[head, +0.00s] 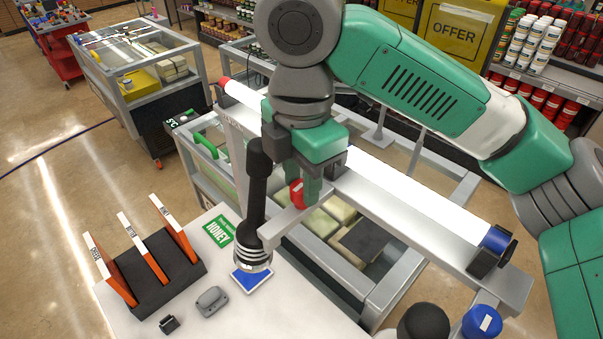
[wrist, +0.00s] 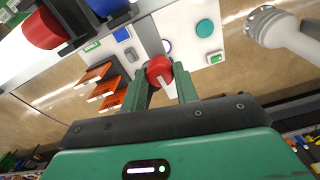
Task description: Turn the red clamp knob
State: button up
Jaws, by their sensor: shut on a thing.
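The red clamp knob (head: 297,193) sits at the end of a grey bracket arm, below the long white tube. My gripper (head: 307,186) points down at it, and the fingers partly hide the knob in the head view. In the wrist view the knob (wrist: 159,69) lies between the two green fingertips of my gripper (wrist: 162,84), which are shut on its sides. A pale mark shows on the knob's face there. A black handle with a ribbed silver end (head: 253,248) hangs left of the knob, above the white table.
A long white tube (head: 410,192) on a grey beam runs close behind my gripper. The white table (head: 125,305) below carries a black rack (head: 160,280) with orange boards, a green HONEY card (head: 219,232) and a blue card (head: 251,279). Glass-sided freezers stand behind.

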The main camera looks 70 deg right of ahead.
aim_at(301, 184)
jog(key=shift+r+m+p, duration=0.3)
jog(key=shift+m+p, duration=0.1)
jog(key=shift+p, duration=0.1)
jog(key=shift+f+m, duration=0.25)
jog(key=shift+m, duration=0.05)
jog(key=o, duration=1)
notch_tip(301, 184, up, 8)
jog(key=shift+f, duration=0.1)
